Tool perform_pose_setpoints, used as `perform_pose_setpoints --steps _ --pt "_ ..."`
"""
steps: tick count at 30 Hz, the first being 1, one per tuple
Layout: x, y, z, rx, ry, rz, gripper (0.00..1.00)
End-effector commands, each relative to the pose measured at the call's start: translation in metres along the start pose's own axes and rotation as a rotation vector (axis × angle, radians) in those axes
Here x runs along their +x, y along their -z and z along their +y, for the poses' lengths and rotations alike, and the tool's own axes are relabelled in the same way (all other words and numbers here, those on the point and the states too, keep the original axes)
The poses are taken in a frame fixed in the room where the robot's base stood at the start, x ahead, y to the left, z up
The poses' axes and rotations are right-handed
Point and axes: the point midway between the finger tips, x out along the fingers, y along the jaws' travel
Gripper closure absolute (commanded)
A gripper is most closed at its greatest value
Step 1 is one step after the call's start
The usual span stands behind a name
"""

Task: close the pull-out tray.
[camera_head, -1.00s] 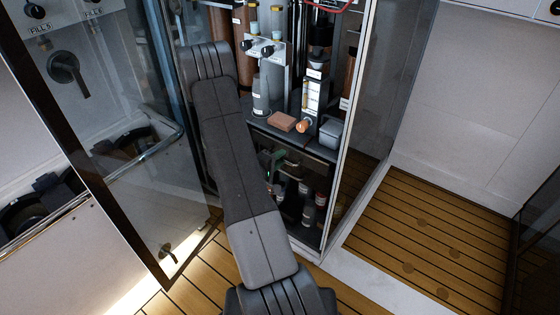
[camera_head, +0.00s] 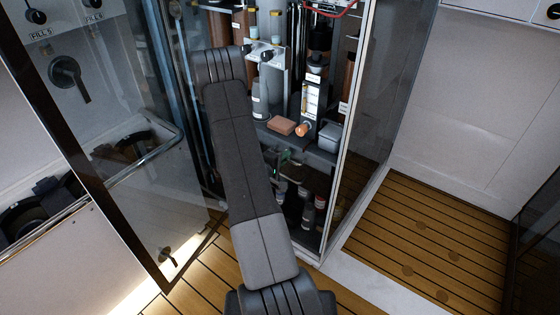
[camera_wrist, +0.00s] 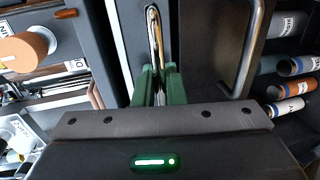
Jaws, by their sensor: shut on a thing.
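In the wrist view, the front of the pull-out tray (camera_wrist: 136,22) is a narrow grey face with a slim metal handle (camera_wrist: 153,28) along it. My gripper (camera_wrist: 158,76) has green fingers closed around the end of this handle. My gripper also shows partly in the head view (camera_head: 284,158), low in the open cabinet, below the shelf with the orange block. My own arm hides much of the tray there, and I cannot tell how far out the tray stands.
A dark panel with a bar handle (camera_wrist: 246,50) is beside the tray. Labelled bottles (camera_wrist: 292,88) lie beyond it. The shelf holds an orange block (camera_head: 281,126) and a grey box (camera_head: 330,136). A glass door (camera_head: 150,170) stands open at left. Wooden floor (camera_head: 430,235) is clear at right.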

Motion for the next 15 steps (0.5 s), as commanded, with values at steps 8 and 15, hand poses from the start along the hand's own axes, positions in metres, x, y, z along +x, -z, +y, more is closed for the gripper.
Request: perform_pose_setpoints --steps 8,15 --pt "0.0184 0.0002 0.0045 0.000 -0.002 0.001 1.00" --pt "0.0185 0.0001 0.0050 0.001 -0.004 0.001 0.72"
